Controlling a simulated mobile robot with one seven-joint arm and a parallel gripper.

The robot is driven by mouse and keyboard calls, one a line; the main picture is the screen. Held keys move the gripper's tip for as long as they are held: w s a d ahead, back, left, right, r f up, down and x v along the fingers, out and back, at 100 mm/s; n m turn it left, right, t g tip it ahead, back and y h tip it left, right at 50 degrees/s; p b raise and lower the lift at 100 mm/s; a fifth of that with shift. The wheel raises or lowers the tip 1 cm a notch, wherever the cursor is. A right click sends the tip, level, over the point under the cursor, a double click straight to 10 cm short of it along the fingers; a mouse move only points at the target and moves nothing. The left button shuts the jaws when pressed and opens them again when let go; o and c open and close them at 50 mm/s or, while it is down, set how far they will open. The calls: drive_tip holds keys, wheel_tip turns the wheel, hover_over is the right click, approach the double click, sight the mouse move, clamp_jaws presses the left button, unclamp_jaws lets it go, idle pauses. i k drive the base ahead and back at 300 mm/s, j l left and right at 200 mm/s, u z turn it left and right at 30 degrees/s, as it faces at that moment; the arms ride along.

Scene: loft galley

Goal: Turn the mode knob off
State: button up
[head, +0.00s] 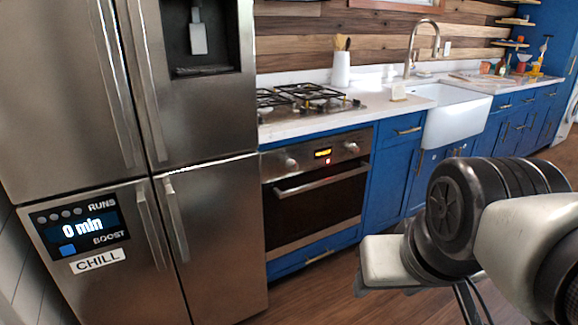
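The oven (318,200) is built in under the counter, with a steel front panel. The panel carries a left knob (290,163) and a right knob (352,147), with a lit orange display (323,153) and a small red light between them. I cannot tell which is the mode knob, nor read its setting. My gripper (360,284) shows in part at the lower right, in front of the blue cabinets and well apart from the knobs. Its fingers are too small and hidden to tell whether it is open.
A steel fridge (190,220) stands at the left, with a panel (82,228) reading "0 min", "RUNS", "BOOST" and "CHILL". The oven handle (322,181) sticks out below the knobs. A gas hob (308,97) is above. Wood floor (318,290) is clear before the oven.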

sight(290, 165)
drive_tip(key=i+j+z, duration=0.1)
drive_tip(key=i+j, duration=0.35)
drive_tip(key=i+j+z, duration=0.1)
drive_tip(key=i+j, duration=0.35)
drive_tip(key=j, duration=0.15)
